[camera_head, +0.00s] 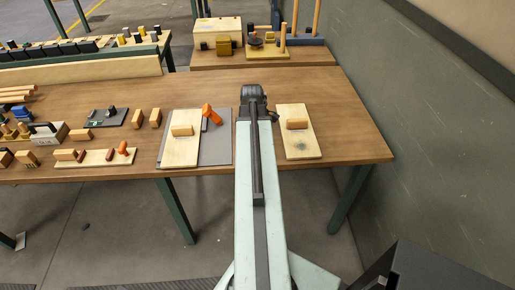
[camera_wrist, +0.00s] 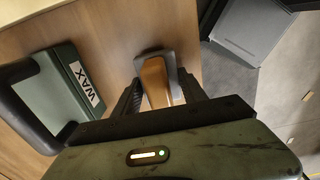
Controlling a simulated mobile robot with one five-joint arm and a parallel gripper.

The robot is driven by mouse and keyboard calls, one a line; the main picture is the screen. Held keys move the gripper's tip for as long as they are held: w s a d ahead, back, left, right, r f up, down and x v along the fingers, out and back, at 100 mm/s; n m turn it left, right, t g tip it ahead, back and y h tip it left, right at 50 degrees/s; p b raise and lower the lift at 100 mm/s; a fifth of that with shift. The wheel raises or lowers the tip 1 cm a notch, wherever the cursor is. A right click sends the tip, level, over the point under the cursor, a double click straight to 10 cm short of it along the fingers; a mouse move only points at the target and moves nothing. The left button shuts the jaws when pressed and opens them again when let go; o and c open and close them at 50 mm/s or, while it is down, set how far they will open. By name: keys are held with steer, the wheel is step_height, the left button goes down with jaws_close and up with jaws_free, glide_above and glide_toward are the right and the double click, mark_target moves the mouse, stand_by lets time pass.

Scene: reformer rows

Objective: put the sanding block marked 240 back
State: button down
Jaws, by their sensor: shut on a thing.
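In the wrist view my gripper (camera_wrist: 160,90) is shut on a tan wooden block (camera_wrist: 154,80) with a grey base. No number can be read on this block, so I cannot tell if it is the 240 one. Bare wooden tabletop shows beside it. In the head view my arm reaches over the table, and its dark end hides the gripper and the held block. Similar wooden blocks sit on a pale board at left (camera_head: 182,130) and on a pale board at right (camera_head: 297,124). Two more upright blocks (camera_head: 146,117) stand further left.
A dark green item labelled WAX (camera_wrist: 70,85) lies left of the gripper in the wrist view. The table's edge and floor (camera_wrist: 285,105) are at right there. In the head view, tools crowd the table's left side, and a wall (camera_head: 420,120) stands at right.

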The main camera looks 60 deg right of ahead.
steer(key=shift+s+d+f, duration=0.15)
steer(key=shift+d+f, duration=0.05)
steer(key=shift+f, duration=0.4)
steer(key=c, duration=0.6)
jaws_free()
steer(key=shift+c, duration=0.2)
steer(key=shift+a, duration=0.1)
step_height(320, 180, up, 12)
steer(key=p, duration=1.2)
steer(key=shift+r+p, duration=0.25)
steer(key=shift+p, duration=0.1)
steer(key=shift+f, duration=0.1)
